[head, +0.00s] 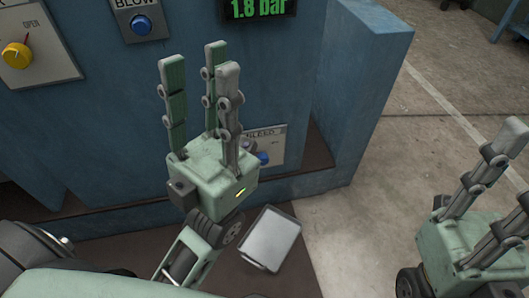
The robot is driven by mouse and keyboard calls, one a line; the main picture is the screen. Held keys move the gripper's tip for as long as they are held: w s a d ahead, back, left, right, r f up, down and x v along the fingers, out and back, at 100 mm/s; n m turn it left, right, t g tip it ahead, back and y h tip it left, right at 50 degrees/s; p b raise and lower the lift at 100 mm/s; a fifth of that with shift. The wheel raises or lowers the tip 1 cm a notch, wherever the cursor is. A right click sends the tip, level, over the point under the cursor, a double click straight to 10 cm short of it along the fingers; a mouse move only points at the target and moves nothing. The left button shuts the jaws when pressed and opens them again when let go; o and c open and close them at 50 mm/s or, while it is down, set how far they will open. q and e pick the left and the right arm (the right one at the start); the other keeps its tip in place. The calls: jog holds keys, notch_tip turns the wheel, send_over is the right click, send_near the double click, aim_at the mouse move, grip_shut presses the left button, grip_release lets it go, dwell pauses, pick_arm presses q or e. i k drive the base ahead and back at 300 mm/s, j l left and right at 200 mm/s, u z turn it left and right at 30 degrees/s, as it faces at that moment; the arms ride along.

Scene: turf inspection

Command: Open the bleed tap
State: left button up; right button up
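The bleed tap is on a pale plate lettered BLEED (272,140), low on the blue cabinet front. A blue knob (263,158) shows on this plate, with a grey part beside it. My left gripper (203,64) stands in front of the cabinet, fingers pointing up and spread apart, with nothing between them. Its palm and one finger cover the left part of the bleed plate. I cannot tell whether it touches the plate. My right gripper (517,165) is at the right edge, partly cut off, fingers apart and empty.
A yellow knob (16,56) on a plate marked OPEN is at upper left. A blue button (141,26) under BLOW and a display (258,9) reading 1.8 bar are above. A grey flat panel (271,239) lies below the cabinet. Concrete floor (375,190) is clear at right.

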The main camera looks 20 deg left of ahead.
aim_at(263, 157)
jog(key=k+u, duration=0.2)
jog(key=u, duration=0.2)
jog(key=k+j+u, duration=0.1)
jog(key=u, duration=1.1)
jog(key=k+j, duration=0.05)
